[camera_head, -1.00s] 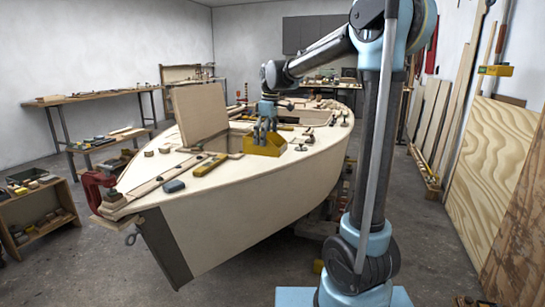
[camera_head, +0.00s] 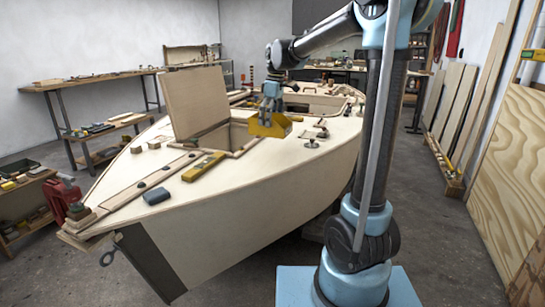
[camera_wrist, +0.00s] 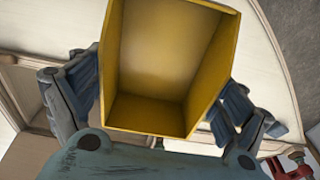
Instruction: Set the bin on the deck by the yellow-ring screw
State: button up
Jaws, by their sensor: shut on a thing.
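The yellow bin (camera_head: 277,126) is at my gripper, over the deck of the plywood hull (camera_head: 250,190), to the right of the open hatch. In the wrist view the bin (camera_wrist: 165,60) is open toward the camera and looks empty. My gripper (camera_head: 268,107) is shut on it, with a finger at each side of the bin in the wrist view. I cannot tell whether the bin's underside touches the deck. Small screw-like hardware (camera_head: 311,144) stands on the deck right of the bin; I cannot make out a yellow ring on it.
A raised hatch panel (camera_head: 197,101) stands left of the bin. The deck between the yellow-handled tool and the right edge is clear. Plywood sheets (camera_head: 510,175) lean at the right.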

jog(key=shift+w+d, duration=0.1)
jog(key=shift+d, duration=0.05)
jog(key=shift+f, duration=5)
jog(key=shift+f, duration=0.1)
jog(key=o, duration=0.8)
